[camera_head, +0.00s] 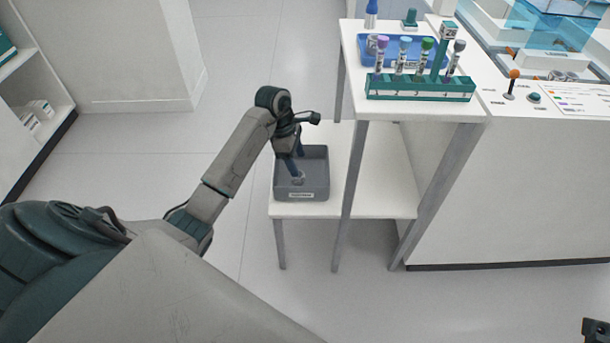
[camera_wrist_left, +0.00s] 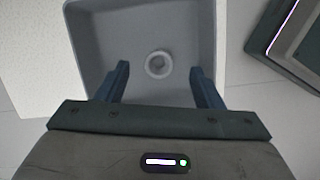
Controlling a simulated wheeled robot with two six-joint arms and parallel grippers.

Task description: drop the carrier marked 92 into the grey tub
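The grey tub (camera_head: 316,190) stands on the low white shelf; its inside also fills the upper middle of the left wrist view (camera_wrist_left: 90,40). My left gripper (camera_head: 296,158) points down into the tub. In the left wrist view its two fingers (camera_wrist_left: 160,72) are apart with nothing between them. A pale carrier (camera_head: 298,178) is in the tub below the fingers; from above it shows as a round ring (camera_wrist_left: 158,64), apart from both fingers. Its mark cannot be read. A dark part at the bottom right corner seems to be my right gripper (camera_head: 597,330), mostly cut off.
A teal rack (camera_head: 420,95) on the high white table holds several carriers with coloured caps. A blue tray (camera_head: 365,50) lies behind it. A counter with a lever (camera_head: 512,82) is at the right. Table legs stand beside the tub. The floor at the left is clear.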

